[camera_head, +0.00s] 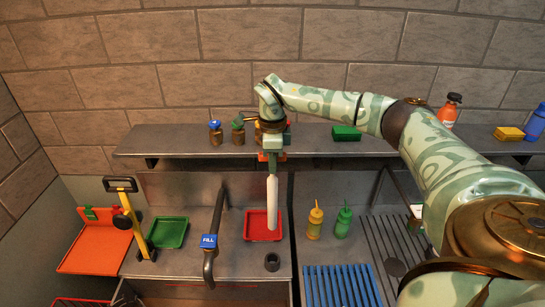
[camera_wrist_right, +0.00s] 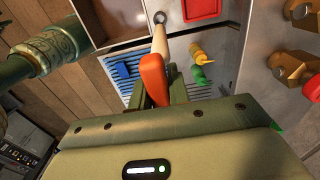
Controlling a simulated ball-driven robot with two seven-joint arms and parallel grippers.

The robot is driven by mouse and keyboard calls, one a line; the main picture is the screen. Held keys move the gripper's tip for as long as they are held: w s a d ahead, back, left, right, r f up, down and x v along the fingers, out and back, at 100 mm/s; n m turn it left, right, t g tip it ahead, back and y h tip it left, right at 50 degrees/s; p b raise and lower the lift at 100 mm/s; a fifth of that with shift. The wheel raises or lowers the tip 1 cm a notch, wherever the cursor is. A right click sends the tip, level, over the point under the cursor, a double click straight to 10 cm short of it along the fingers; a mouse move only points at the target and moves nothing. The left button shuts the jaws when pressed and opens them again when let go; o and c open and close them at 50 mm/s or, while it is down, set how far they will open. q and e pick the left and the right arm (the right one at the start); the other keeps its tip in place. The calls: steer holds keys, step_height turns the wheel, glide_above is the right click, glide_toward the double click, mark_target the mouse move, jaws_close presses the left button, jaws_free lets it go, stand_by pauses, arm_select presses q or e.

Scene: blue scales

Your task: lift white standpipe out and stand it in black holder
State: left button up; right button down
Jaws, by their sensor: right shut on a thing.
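The white standpipe (camera_head: 272,205) hangs upright below my right gripper (camera_head: 271,157) in the head view, clear of the counter. In the right wrist view the standpipe (camera_wrist_right: 160,42) shows as a pale tube with an orange top (camera_wrist_right: 153,78), and my right gripper (camera_wrist_right: 160,97) is shut on it. The black holder (camera_head: 272,262) is a small dark ring on the counter, below the standpipe in the picture. It also shows in the right wrist view (camera_wrist_right: 160,17), beyond the tube's far end. My left gripper is not in view.
A red tray (camera_head: 263,225) lies behind the holder. The FILL tap (camera_head: 210,243) stands left, and a blue rack (camera_head: 343,286) right. Yellow (camera_head: 315,222) and green (camera_head: 343,221) bottles stand behind the rack.

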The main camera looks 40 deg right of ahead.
mark_target(273, 220)
step_height(273, 220, down, 19)
steer(key=b, duration=0.9)
steer(key=shift+f, duration=0.4)
stand_by(0.5)
steer(key=shift+f, duration=0.2)
stand_by(0.4)
steer(key=shift+f, duration=0.4)
steer(key=shift+f+b, duration=1.15)
steer(key=shift+f, duration=0.55)
steer(key=c, duration=1.3)
jaws_free()
steer(key=shift+o, duration=0.2)
